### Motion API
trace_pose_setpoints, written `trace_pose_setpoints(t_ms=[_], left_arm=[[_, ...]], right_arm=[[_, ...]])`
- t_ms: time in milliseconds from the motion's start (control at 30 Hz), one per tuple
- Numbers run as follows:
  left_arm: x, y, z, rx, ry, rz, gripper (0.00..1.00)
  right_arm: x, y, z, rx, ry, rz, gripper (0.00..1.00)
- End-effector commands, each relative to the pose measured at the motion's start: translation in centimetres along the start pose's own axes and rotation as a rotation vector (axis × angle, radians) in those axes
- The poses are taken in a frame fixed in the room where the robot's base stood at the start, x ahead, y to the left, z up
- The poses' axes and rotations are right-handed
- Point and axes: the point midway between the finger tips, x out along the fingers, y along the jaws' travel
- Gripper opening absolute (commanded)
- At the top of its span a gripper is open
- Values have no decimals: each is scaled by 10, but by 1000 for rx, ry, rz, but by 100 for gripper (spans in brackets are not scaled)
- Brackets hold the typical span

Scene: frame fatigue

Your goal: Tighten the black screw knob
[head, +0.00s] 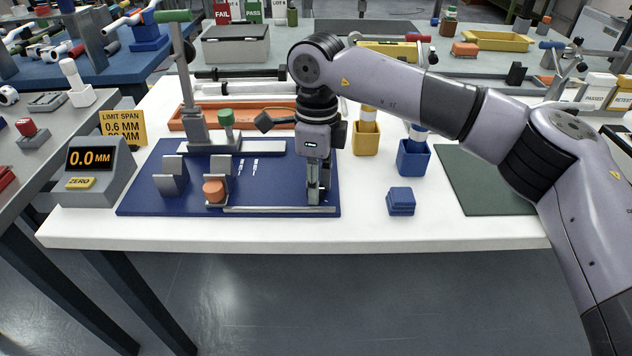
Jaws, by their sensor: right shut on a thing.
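My right gripper (314,196) points down at the right end of the blue fixture plate (275,188). It is shut on a small dark thing, mostly hidden between its fingers, that I take to be the black screw knob. Grey V-shaped blocks (171,181) stand on the plate, with an orange cylinder (214,190) at the front of one. A grey rail (268,209) runs along the plate's front edge to near the fingertips. My left gripper is not in view.
A grey stand (187,90) rises behind the plate, near a green-topped post (226,118). A readout box (93,168) shows 0.0 MM at left. Yellow (366,139) and blue (412,160) holders and blue blocks (400,202) stand right. The white table's front strip is clear.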

Motion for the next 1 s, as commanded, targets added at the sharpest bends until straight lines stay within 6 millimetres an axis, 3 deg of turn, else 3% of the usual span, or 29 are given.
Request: trace_pose_setpoints(t_ms=[333, 767, 1000], left_arm=[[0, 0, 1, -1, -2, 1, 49], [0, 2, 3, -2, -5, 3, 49], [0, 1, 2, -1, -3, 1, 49]], right_arm=[[-1, 0, 0, 0, -1, -1, 47], [0, 0, 0, -39, 3, 1, 47], [1, 0, 0, -269, 15, 1, 47]])
